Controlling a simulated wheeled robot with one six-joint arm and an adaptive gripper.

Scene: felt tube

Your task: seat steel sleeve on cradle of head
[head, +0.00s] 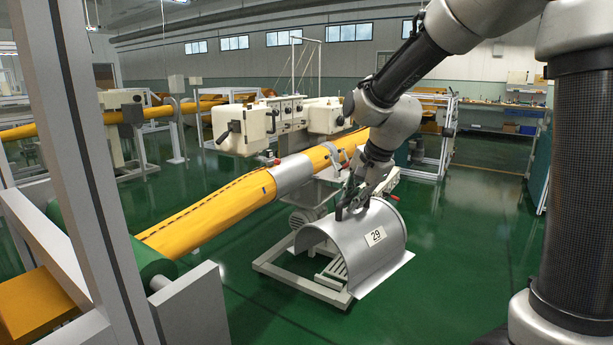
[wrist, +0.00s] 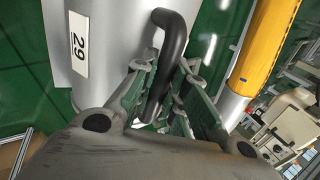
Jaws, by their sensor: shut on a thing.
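The steel sleeve (head: 352,262) is a bright half-round shell, arched with its open side down, with a white plate marked 29 on its side. In the wrist view the sleeve (wrist: 115,55) shows at the upper left, with a bent black handle (wrist: 172,40). My gripper (head: 352,207) is at the top of the sleeve. In the wrist view my gripper (wrist: 162,95) has its green-padded fingers on both sides of the handle, shut on it. The sewing head (head: 285,120) is a cream machine behind the sleeve. I cannot tell which part is its cradle.
A low white slatted frame (head: 300,282) stands under or behind the sleeve; contact is unclear. A long yellow felt tube (head: 215,212) with a grey metal band (head: 293,174) runs through the head. A grey post (head: 85,140) and green roller (head: 140,262) stand left. Green floor is clear at right.

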